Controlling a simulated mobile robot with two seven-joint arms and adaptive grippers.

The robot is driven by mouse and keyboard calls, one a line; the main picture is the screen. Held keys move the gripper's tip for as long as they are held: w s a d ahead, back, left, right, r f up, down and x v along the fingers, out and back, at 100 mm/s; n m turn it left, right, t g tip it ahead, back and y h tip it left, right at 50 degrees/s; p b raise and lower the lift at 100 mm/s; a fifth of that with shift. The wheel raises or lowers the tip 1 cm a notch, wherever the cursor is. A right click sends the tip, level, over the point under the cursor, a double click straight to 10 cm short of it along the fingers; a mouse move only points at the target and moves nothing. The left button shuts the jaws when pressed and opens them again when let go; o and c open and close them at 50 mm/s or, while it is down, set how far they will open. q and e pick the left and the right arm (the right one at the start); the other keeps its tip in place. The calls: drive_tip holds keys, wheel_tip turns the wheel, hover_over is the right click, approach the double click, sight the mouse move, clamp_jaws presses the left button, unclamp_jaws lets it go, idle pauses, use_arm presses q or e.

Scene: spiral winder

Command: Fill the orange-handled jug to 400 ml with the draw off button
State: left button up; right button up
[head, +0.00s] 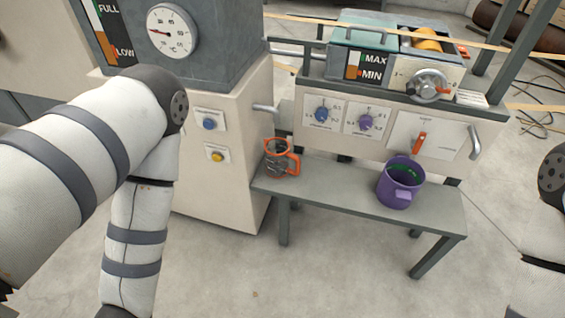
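The orange-handled jug (279,163) stands upright on the left end of a low grey bench, beside the cream cabinet. Its body looks see-through with orange trim, and its handle is on the right. Its level and marks are too small to read. A short grey pipe (264,108) sticks out of the cabinet above the jug. A blue button (209,124) and a yellow button (217,156) sit on the cabinet front; their labels are unreadable. My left arm is bent in front at the left and my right arm shows at the right edge; both grippers are out of view.
A purple jug (400,184) with something green inside stands on the right of the bench (335,192). A machine panel with knobs (322,114) and an orange lever (420,140) rises behind. A dial gauge (171,31) tops the cabinet. The front floor is clear.

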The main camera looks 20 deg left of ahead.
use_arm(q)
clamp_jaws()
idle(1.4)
